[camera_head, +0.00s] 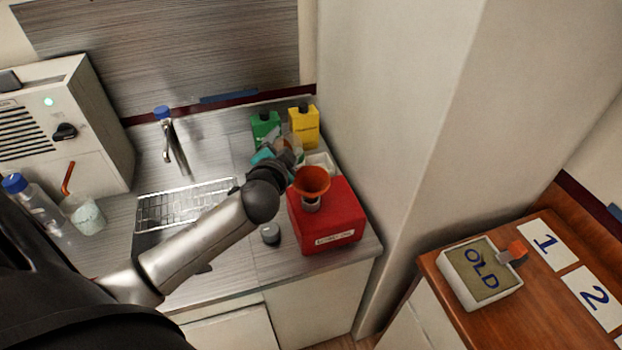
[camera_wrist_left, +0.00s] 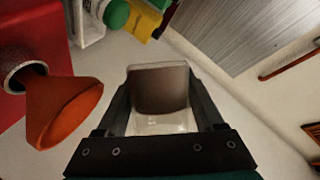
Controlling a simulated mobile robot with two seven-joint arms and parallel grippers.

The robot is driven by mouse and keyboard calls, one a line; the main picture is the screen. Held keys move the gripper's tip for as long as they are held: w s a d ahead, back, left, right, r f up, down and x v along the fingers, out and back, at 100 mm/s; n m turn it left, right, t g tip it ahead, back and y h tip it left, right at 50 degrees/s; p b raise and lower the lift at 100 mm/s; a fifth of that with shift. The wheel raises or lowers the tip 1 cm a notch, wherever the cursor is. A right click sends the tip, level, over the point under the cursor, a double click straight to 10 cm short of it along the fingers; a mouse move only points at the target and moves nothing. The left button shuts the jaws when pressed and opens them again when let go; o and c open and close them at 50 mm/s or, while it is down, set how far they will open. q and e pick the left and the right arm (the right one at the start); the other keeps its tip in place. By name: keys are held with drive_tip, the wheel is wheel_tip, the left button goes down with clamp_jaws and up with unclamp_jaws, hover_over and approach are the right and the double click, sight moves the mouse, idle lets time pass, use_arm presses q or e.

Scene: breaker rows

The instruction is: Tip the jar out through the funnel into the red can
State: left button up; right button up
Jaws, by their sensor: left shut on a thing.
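The red can (camera_head: 325,240) stands on the counter by the wall, with the orange funnel (camera_head: 312,180) upright in its opening. In the left wrist view the funnel (camera_wrist_left: 65,108) and part of the can (camera_wrist_left: 35,45) are on the left. My left gripper (camera_head: 286,150) is just behind and left of the funnel. It is shut on a clear jar (camera_wrist_left: 158,92) with brown contents. The jar is between the fingers, apart from the funnel. In the head view the jar is mostly hidden by the gripper. My right gripper is out of view.
A green can (camera_head: 265,124) and a yellow can (camera_head: 304,128) stand behind. A small grey cap (camera_head: 270,235) lies left of the red can. A white tray (camera_head: 323,160) is behind it. The sink rack (camera_head: 180,205) is left, the wall close on the right.

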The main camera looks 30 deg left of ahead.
use_arm(q)
drive_tip(key=shift+f+m+b, duration=0.2)
drive_tip(key=shift+m+b, duration=0.3)
drive_tip(key=shift+b, duration=0.25)
drive_tip(key=shift+r+m+t+y+b, duration=0.5)
drive_tip(key=shift+r+m+y, duration=0.3)
drive_tip(key=shift+m, duration=0.6)
idle(1.5)
drive_tip(key=shift+w+d+f+m+y+b, duration=0.1)
drive_tip(key=shift+d+f+m+y+b, duration=0.25)
drive_tip(key=shift+d+m+b, duration=0.3)
idle(0.8)
drive_tip(key=shift+d+r+m+t, duration=0.15)
drive_tip(key=shift+r+m+t, duration=0.15)
drive_tip(key=shift+m, duration=0.3)
drive_tip(key=shift+d+r+m+t, duration=0.15)
drive_tip(key=shift+m+t, duration=0.15)
drive_tip(key=shift+m, duration=0.25)
idle(0.7)
drive_tip(key=shift+a+f+n+g, duration=0.3)
drive_tip(key=shift+f+n+g, duration=0.1)
drive_tip(key=shift+n, duration=0.5)
drive_tip(key=shift+a+r+n+p, duration=0.45)
drive_tip(key=shift+a+n+p, duration=0.2)
drive_tip(key=shift+p, duration=0.2)
drive_tip(key=shift+f+n+g, duration=0.3)
drive_tip(key=shift+n, duration=0.15)
